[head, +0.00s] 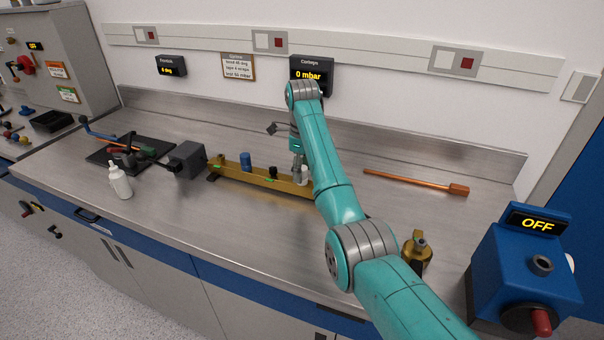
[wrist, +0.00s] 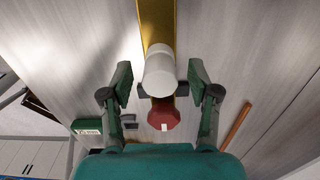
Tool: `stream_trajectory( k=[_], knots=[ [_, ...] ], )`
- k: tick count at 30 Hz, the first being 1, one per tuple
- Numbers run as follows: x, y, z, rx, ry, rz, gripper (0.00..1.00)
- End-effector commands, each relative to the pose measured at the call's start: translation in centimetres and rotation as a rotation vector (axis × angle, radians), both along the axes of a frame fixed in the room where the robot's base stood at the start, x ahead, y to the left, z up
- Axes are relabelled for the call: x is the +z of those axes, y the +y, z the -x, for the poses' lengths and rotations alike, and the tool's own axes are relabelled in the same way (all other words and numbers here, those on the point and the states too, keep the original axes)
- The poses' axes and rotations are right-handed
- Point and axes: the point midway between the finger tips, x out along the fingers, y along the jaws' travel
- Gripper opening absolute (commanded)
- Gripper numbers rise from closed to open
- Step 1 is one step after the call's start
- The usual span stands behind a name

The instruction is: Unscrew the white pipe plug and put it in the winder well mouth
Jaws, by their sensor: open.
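The white pipe plug (wrist: 159,72) is a white round cap on the brass-coloured pipe bar (wrist: 155,15) in the wrist view. In the head view the plug (head: 303,176) shows in part at the bar's right end, mostly behind my arm. My gripper (wrist: 160,78) is open, one finger on each side of the plug with gaps; it seems to hold nothing. In the head view my gripper (head: 298,166) points down over that end. On the right, a blue unit with an OFF display has a grey round mouth (head: 541,264) on top, perhaps the winder well mouth.
A red knob (wrist: 163,116) sits beside the plug. The bar also carries a blue cap (head: 245,161) and a black cap (head: 272,172). A copper rod (head: 415,182) lies to the right, a brass fitting (head: 417,252) near the front edge, a white bottle (head: 120,182) at left.

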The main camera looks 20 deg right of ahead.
Motion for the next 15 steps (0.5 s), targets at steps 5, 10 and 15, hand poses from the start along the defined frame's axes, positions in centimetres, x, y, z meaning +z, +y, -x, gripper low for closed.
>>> stream_trajectory(
  k=[5,10,15],
  knots=[
    [0.00,0.01,0.01,-0.196,0.000,0.000,0.61],
    [-0.01,0.01,0.02,-0.312,0.000,0.000,0.61],
    [-0.01,0.00,0.01,-0.328,0.000,0.000,0.61]
  ],
)
